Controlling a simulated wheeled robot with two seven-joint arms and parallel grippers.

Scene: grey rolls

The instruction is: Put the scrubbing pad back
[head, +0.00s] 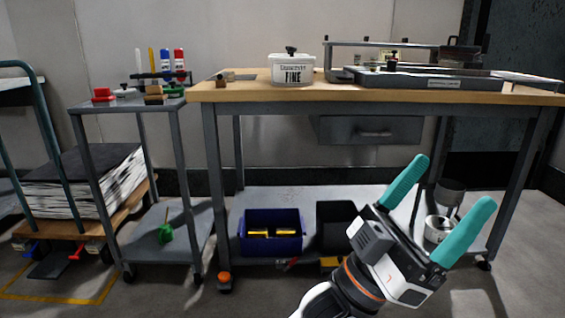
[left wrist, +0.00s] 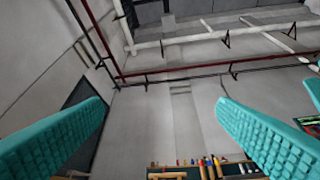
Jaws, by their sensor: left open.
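I cannot make out the scrubbing pad for certain. A small green object (head: 166,232) lies on the lower shelf of the small grey cart, too small to name. My left gripper (head: 453,181) is open and empty, raised in front of the workbench at the right, its teal fingers pointing up and wide apart.
The workbench (head: 240,92) holds a white tub marked FINE (head: 292,69) and a dark tray (head: 430,80). A blue bin (head: 272,232) with yellow items stands on its lower shelf. The small cart (head: 128,104) holds markers and small blocks. A paper stack (head: 85,185) is at left.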

